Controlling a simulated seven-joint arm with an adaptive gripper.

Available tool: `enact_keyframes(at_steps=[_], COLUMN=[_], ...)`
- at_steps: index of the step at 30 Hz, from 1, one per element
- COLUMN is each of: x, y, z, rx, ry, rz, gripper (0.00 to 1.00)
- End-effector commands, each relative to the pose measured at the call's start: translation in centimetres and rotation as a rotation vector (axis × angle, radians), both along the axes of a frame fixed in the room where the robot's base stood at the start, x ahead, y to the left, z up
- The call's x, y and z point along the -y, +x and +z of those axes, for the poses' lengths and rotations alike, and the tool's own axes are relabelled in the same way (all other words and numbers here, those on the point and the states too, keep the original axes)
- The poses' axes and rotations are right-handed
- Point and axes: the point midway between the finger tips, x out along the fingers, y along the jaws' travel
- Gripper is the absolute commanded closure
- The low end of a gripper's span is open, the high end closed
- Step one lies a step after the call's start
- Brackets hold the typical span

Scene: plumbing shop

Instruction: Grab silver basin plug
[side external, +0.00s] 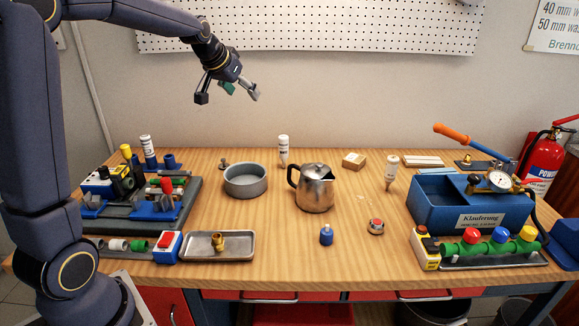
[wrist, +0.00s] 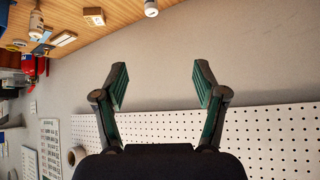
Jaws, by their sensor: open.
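A small silver piece with a knob on top (side external: 224,165) stands on the wooden table behind the grey round bowl, at the left of centre in the side view. A low silver round piece with a red top (side external: 376,226) sits at the front right of centre. I cannot tell for sure which is the basin plug. My gripper (side external: 229,92) is high above the back of the table, its fingers spread and empty. The wrist view shows the open fingers (wrist: 160,78) facing the wall, with neither silver piece identifiable.
A metal tray (side external: 240,254) lies front left. A blue toolbox (side external: 440,213) and valve row (side external: 500,248) fill the right. A pegboard (side external: 320,35) hangs behind.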

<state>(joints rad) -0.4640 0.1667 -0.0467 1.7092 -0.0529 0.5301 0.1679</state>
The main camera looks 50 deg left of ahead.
Motion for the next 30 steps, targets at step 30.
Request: enact_keyframes(at_steps=[30], x=[-19.5], y=[1.5], z=[-25.9], rx=[-0.171], ry=[-0.143], rz=[0.285], gripper=[0.29])
